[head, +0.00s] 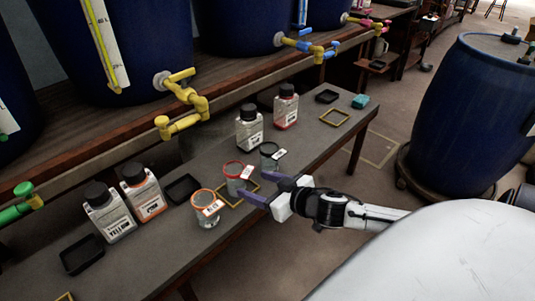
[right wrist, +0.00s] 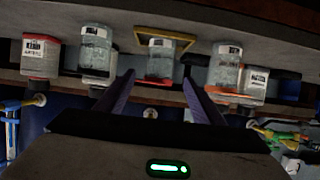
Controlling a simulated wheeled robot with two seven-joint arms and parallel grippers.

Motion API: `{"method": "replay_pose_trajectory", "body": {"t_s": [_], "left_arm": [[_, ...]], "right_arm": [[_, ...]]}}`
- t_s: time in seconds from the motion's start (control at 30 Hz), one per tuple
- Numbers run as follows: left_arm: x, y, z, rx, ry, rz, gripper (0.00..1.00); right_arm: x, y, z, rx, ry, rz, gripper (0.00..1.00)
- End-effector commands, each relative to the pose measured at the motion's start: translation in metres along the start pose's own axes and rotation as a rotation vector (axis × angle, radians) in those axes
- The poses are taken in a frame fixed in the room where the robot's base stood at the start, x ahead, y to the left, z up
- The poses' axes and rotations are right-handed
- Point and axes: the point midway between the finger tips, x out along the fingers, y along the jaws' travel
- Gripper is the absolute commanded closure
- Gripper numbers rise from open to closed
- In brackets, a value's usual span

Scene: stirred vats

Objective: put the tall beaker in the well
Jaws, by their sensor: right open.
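Three clear beakers with white labels stand in a row on the grey bench: an orange-rimmed one (head: 205,212), a red-rimmed one (head: 235,181) and a dark-rimmed one (head: 268,158). I cannot tell surely which is the tallest. A yellow square frame (head: 231,206) lies at the foot of the red-rimmed beaker; whether that beaker stands inside it is unclear. My right gripper (head: 262,188) is open, in front of the red-rimmed beaker. In the right wrist view, the red-rimmed beaker (right wrist: 161,62) shows between the fingers (right wrist: 158,92), apart from them. My left gripper is not in view.
Another yellow frame (head: 335,118) lies empty at the far end, near a teal block (head: 360,101). Labelled bottles (head: 249,129) and black trays (head: 82,254) stand along the bench. Yellow tap pipes (head: 182,108) stick out above the bench. A blue drum (head: 460,110) stands at the right.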

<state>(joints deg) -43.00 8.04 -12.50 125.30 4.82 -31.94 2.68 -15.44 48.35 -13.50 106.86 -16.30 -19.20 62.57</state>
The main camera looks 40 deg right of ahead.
Motion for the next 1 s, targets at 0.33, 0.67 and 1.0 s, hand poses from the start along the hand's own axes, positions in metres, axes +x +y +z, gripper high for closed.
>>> {"method": "replay_pose_trajectory", "body": {"t_s": [0.33,0.67,1.0], "left_arm": [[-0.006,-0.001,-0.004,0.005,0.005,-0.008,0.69],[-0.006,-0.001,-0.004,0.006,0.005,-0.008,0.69],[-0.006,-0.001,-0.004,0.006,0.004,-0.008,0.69]], "right_arm": [[-0.037,0.000,0.000,0.002,0.000,0.000,0.38],[-0.040,0.000,-0.001,0.000,0.001,0.001,0.38],[-0.040,0.000,0.000,0.001,0.001,0.001,0.38]]}}
